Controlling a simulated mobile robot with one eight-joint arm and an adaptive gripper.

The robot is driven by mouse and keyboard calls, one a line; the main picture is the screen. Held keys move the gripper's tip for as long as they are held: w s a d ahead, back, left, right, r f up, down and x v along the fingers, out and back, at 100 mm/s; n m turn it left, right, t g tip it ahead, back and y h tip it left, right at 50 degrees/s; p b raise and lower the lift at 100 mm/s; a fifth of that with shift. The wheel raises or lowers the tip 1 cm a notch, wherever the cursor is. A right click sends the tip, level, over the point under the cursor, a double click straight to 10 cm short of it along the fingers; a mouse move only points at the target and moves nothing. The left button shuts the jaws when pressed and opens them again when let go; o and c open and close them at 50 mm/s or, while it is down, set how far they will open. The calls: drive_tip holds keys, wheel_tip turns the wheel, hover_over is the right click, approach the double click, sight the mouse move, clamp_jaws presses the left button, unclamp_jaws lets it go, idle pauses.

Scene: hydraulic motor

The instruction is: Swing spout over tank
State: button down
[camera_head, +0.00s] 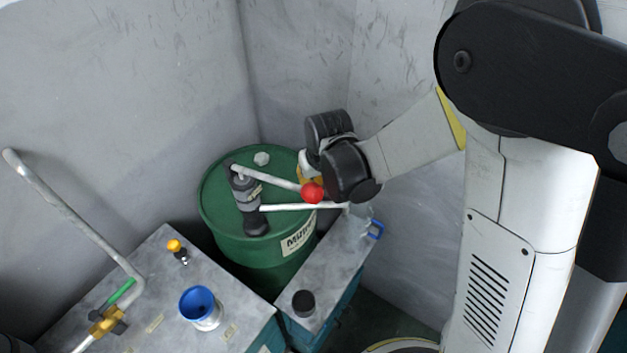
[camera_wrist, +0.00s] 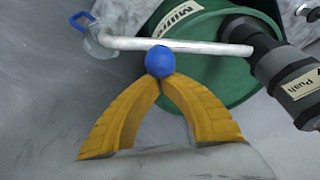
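A grey hand pump (camera_head: 247,195) stands on a green drum (camera_head: 222,222) in the head view. Its white spout (camera_head: 285,208) runs right, with its bent end by a clear jug (camera_head: 361,211). A white lever (camera_head: 265,178) above ends in a red ball (camera_head: 312,192). My gripper (camera_head: 313,182) is beside the red ball, its fingers mostly hidden. In the wrist view, my yellow fingers (camera_wrist: 160,82) meet at the tips against a blue ball (camera_wrist: 160,61), in front of the white spout (camera_wrist: 205,46). No clear grip on the ball shows. The pump (camera_wrist: 290,75) is at right.
A grey-topped bench (camera_head: 165,275) at lower left carries a blue funnel (camera_head: 198,303), an orange-capped fitting (camera_head: 174,246) and a long bent lever (camera_head: 75,215). A narrower box (camera_head: 325,268) beside the drum bears a black cap (camera_head: 303,303). Walls close in behind the drum.

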drive_tip(key=shift+m, duration=0.6)
drive_tip(key=s+b, duration=0.1)
drive_tip(key=s, duration=0.3)
drive_tip(key=shift+s+d, duration=0.15)
drive_tip(key=shift+d, duration=0.05)
